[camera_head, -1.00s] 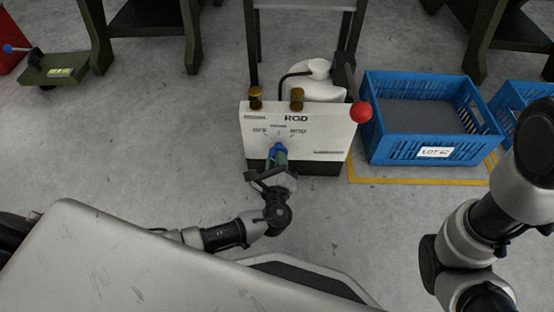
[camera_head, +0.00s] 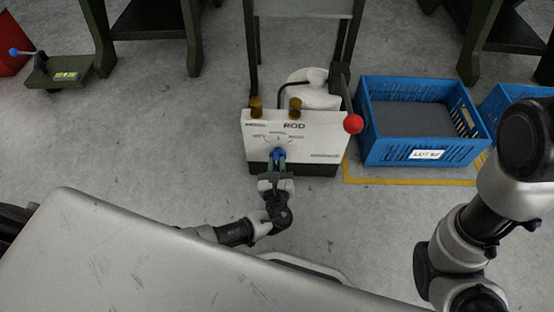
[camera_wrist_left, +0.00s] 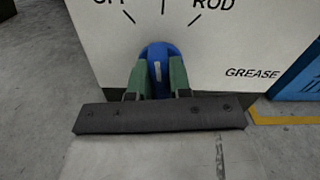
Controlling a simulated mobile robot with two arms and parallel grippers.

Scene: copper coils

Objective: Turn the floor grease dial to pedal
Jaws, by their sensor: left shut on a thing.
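The grease dial (camera_head: 278,154) is a blue knob on the front of a white control box (camera_head: 318,142) on the floor. The box carries the word ROD at upper right. In the left wrist view the blue knob (camera_wrist_left: 158,52) has a white mark standing nearly upright, below the middle tick, between a partly cut-off label at left and ROD at right. My left gripper (camera_head: 277,162) is shut on the knob, with its green fingers (camera_wrist_left: 157,80) on either side. The middle label is too small to read. My right arm shows at right, its gripper out of view.
A red-ball lever (camera_head: 353,124) stands at the box's right edge. A blue crate (camera_head: 378,150) sits right of it inside yellow floor tape. Brown-yellow caps top the box. A green pedal-like unit (camera_head: 58,72) lies far left. Floor left of the box is clear.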

